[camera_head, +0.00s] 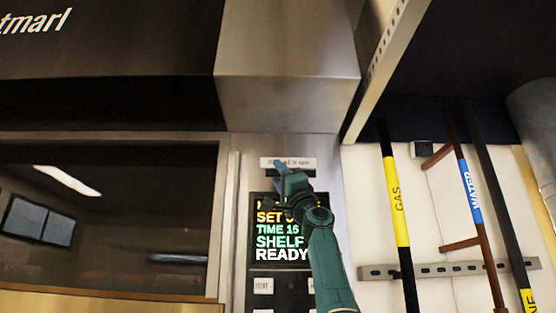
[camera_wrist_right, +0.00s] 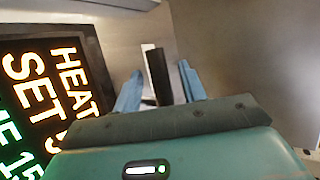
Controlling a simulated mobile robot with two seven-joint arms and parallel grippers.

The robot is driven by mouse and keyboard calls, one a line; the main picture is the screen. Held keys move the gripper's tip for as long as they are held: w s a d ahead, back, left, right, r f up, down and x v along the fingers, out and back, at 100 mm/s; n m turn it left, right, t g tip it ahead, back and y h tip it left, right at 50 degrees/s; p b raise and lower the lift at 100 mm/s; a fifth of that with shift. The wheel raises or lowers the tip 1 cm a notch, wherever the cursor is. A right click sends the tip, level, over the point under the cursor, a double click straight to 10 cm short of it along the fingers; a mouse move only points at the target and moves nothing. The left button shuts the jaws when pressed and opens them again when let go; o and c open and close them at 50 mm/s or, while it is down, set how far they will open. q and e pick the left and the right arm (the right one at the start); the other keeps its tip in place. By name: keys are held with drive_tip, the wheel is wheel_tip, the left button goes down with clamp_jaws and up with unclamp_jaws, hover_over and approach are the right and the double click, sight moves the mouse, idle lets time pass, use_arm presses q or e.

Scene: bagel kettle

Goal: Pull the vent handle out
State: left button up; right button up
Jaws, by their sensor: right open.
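My right gripper (camera_head: 284,177) is raised in front of the oven's control panel, at the lower edge of a white label strip (camera_head: 300,162). In the right wrist view its two blue fingers (camera_wrist_right: 160,70) are apart. A dark upright bar, which looks like the vent handle (camera_wrist_right: 160,85), shows between them with gaps on both sides. The fingers do not appear to press on it. The label shows behind the bar as a pale strip. My left gripper is not in view.
A lit display (camera_head: 282,242) reading READY sits below the label, partly covered by my right arm. A metal hood box (camera_head: 287,85) juts out above. The oven window (camera_head: 110,220) is at left. Yellow-marked GAS (camera_head: 397,200) and blue-marked WATER (camera_head: 470,190) pipes stand at right.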

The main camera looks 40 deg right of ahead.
drive_tip(key=shift+w+r+p, duration=0.4)
drive_tip(key=shift+r+p, duration=0.1)
drive_tip(key=shift+h, duration=0.3)
drive_tip(key=shift+c, duration=0.3)
clamp_jaws()
